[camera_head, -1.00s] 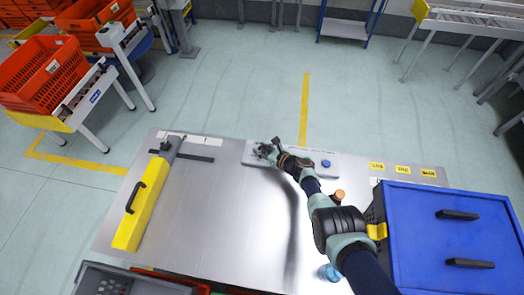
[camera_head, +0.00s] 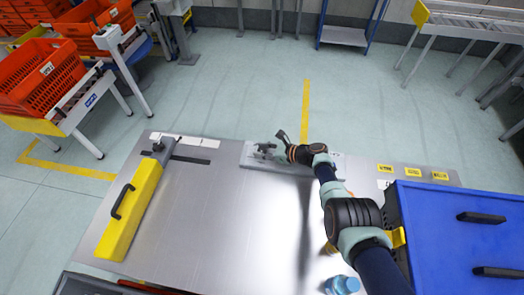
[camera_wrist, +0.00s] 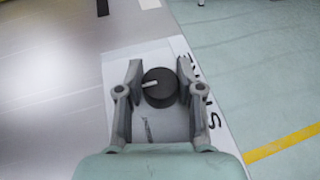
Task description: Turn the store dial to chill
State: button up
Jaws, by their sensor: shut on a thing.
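The store dial (camera_wrist: 160,88) is a round black knob on a pale panel (camera_wrist: 112,65), seen in the wrist view. Its white pointer mark points left in that view. My gripper (camera_wrist: 159,68) has one finger on each side of the knob and is shut on it. Lettering beside the right finger is partly covered, so I cannot read the full word or see a chill mark. In the head view, my gripper (camera_head: 265,151) is over the panel (camera_head: 250,163) at the table's far edge, and the dial there is hidden.
A yellow-topped device (camera_head: 130,212) lies on the left of the metal table (camera_head: 205,225). A blue-topped box (camera_head: 450,235) and a blue bottle (camera_head: 342,285) are at the right. The table's middle is clear.

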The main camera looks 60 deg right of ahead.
aim_at(262, 150)
jog(key=o, duration=1.2)
jog(key=shift+c, duration=0.2)
jog(key=shift+r, duration=0.1)
notch_tip(262, 150, up, 10)
jog(key=shift+f, duration=0.1)
